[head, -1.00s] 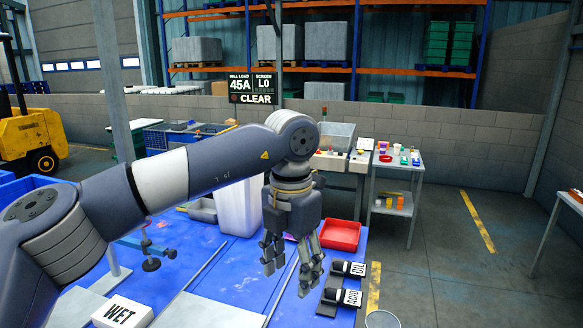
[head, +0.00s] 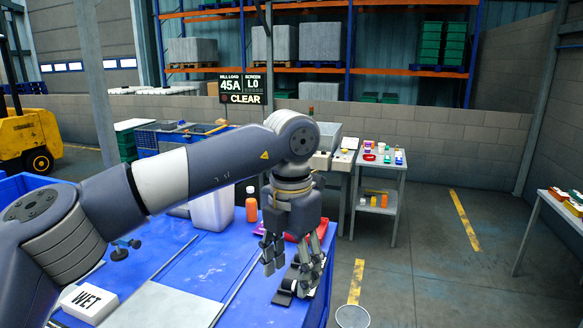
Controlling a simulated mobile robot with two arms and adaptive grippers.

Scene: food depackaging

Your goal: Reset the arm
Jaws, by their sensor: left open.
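My left arm reaches in from the left and bends down at the wrist. My left gripper (head: 291,253) hangs with its fingers pointing down over the right part of the blue table (head: 185,262). Its fingers are spread apart with nothing seen between them. The gripper hides most of the red tray (head: 325,227) and the black-and-white labelled items (head: 286,297) behind it. I cannot tell whether the fingertips touch those items. My right gripper is not in view.
A white bin (head: 212,211) and an orange bottle (head: 251,204) stand behind the gripper. A white WET block (head: 89,303) lies at front left. A side table (head: 380,180) with small items stands beyond. Open floor lies to the right.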

